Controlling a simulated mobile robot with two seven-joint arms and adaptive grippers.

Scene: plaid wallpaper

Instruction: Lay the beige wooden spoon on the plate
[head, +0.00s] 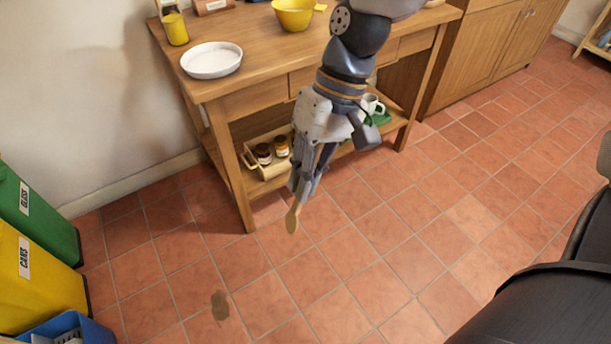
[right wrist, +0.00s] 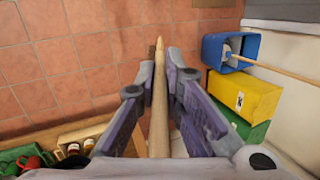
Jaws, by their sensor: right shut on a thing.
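My right gripper (head: 306,186) is shut on the beige wooden spoon (head: 293,216). In the head view the spoon points down from the fingers, in the air in front of the wooden table. In the right wrist view the spoon (right wrist: 160,95) runs lengthwise between the two fingers (right wrist: 162,85). The white plate (head: 211,60) lies on the left part of the tabletop, up and to the left of the gripper, with nothing on it. The spoon is apart from the plate. My left gripper is in neither view.
The wooden table (head: 262,56) also bears a yellow bowl (head: 294,14) and a yellow cup (head: 176,29). Its lower shelf holds a tray of jars (head: 264,160) and a white mug (head: 371,104). Green (head: 35,215) and yellow bins (head: 35,270) stand at left. The tiled floor is mostly clear.

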